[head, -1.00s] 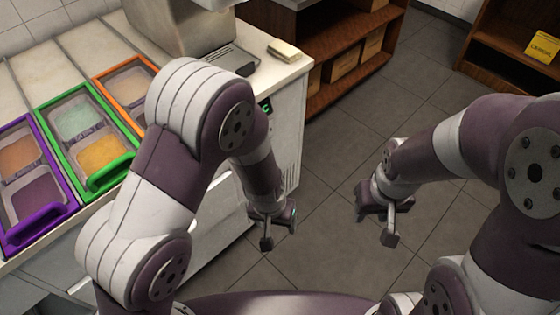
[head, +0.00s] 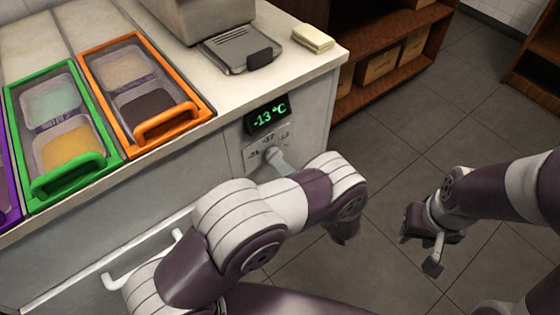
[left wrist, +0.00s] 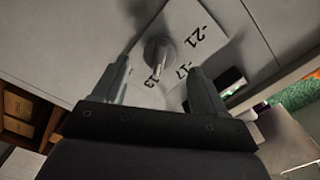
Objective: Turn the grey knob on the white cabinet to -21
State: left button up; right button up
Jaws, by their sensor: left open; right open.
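The grey knob (head: 271,155) sits on a pale dial plate on the white cabinet's (head: 318,103) end face, below a display (head: 267,114) reading -13 °C. In the left wrist view the knob (left wrist: 157,50) shows close up, with -21, -17 and 13 printed around it; its pointer is towards the 13 mark. My left gripper (left wrist: 158,68) is open, its two fingers apart on either side of the knob; contact cannot be told. In the head view my left arm largely hides that gripper. My right gripper (head: 430,243) is open and empty over the floor.
On the counter are green (head: 112,148) and orange (head: 205,98) framed topping bins, a grey scale-like device (head: 237,48) and a pale block (head: 312,38). A white handle (head: 110,280) juts from the cabinet front. Brown shelving (head: 372,55) stands behind; floor on the right is clear.

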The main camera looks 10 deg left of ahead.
aim_at(273, 156)
pick_arm(q)
jog(key=x, duration=0.3)
jog(key=shift+w+a, duration=0.3)
jog(key=c, duration=1.1)
jog(key=shift+o, duration=0.2)
